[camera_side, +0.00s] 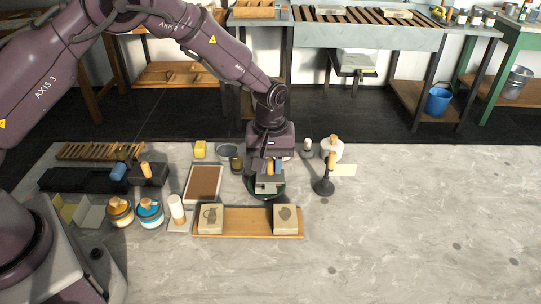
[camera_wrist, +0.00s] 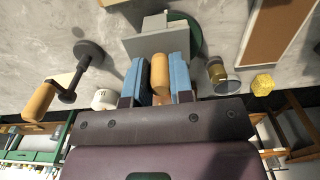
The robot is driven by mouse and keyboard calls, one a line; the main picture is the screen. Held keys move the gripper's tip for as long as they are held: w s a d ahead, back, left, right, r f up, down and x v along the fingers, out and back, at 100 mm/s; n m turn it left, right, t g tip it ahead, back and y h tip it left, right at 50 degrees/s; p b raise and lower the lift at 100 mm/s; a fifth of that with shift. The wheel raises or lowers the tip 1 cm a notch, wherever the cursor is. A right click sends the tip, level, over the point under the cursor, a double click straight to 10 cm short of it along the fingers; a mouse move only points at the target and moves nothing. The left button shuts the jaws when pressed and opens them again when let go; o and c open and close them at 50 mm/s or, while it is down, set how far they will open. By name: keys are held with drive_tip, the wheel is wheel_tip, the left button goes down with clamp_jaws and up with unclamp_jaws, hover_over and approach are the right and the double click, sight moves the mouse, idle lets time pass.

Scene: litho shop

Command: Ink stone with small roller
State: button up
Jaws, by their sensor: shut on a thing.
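My gripper (camera_side: 268,168) is shut on an upright wooden handle (camera_wrist: 160,73), gripped between two blue fingers. What the handle ends in is hidden, so I cannot tell whether it is the small roller. Close by is a grey block (camera_side: 268,187), perhaps the stone, on a round dark green base (camera_side: 279,192); the block (camera_wrist: 158,42) also shows just past the fingertips in the wrist view. I cannot tell whether the held tool touches it.
A dark stand (camera_side: 324,187) with a wooden handle rises right of the green base. In front, a wooden board (camera_side: 248,222) bears two pale blocks with drawings. A brown-faced slab (camera_side: 203,184), ink jars (camera_side: 150,213) and a small tin (camera_side: 236,164) lie left. The table's right is clear.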

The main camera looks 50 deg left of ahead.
drive_tip(key=shift+w+a, duration=1.55)
drive_tip(key=shift+a, duration=0.1)
drive_tip(key=shift+s+d, duration=1.6)
drive_tip(key=shift+d, duration=0.05)
